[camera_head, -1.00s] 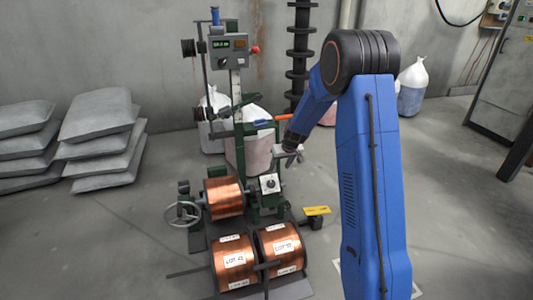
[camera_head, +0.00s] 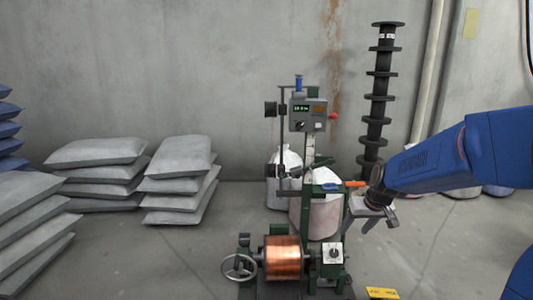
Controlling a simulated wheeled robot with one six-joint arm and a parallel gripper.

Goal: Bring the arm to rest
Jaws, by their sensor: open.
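My blue arm (camera_head: 440,160) reaches in from the right edge, with its forearm sloping gently down to the left. My gripper (camera_head: 390,219) is at its end, pointing down, open and with nothing seen between its jaws. It hangs in front of the grey wall and floor, to the right of the winding machine (camera_head: 308,115). The jaws are small and partly dark in this view. A copper spool (camera_head: 282,258) sits on the machine's shaft, below and to the left of my gripper.
A handwheel (camera_head: 239,268) stands left of the spool. White sacks (camera_head: 323,212) stand behind the machine and a black ringed post (camera_head: 378,100) behind my wrist. Stacked grey bags (camera_head: 180,180) fill the left. A yellow tag (camera_head: 382,293) lies at the bottom. Floor left of the machine is clear.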

